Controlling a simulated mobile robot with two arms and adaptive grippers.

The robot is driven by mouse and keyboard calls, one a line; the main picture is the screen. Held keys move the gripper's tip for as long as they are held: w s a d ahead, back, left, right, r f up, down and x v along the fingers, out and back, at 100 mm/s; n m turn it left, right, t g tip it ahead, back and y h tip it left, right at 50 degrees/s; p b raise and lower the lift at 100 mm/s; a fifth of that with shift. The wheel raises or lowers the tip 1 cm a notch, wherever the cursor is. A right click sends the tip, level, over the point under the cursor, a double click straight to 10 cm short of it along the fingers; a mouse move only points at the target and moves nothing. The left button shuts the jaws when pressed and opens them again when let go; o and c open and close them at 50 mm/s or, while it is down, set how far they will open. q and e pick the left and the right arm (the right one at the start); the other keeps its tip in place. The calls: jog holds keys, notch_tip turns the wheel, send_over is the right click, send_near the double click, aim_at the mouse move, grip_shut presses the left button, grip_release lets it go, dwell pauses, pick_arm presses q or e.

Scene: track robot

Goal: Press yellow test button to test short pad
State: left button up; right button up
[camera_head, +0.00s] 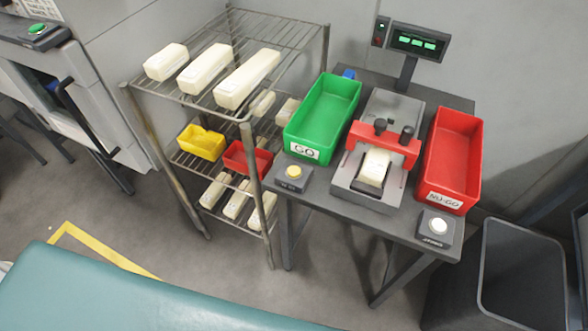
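The yellow button (294,172) sits on a small dark box at the left front corner of the grey test table (330,199). A short cream pad (374,166) lies in the grey test fixture (385,125), partly under its red clamp bar (390,141). A white button (438,225) sits on another dark box at the right front corner. Neither of my grippers shows in the head view.
A green GO bin (296,150) and a red NO-GO bin (441,197) flank the fixture. A display (417,42) with green digits stands behind. A wire rack (246,118) holds several pads. A dark waste bin (525,262) and teal surface (130,295) are nearby.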

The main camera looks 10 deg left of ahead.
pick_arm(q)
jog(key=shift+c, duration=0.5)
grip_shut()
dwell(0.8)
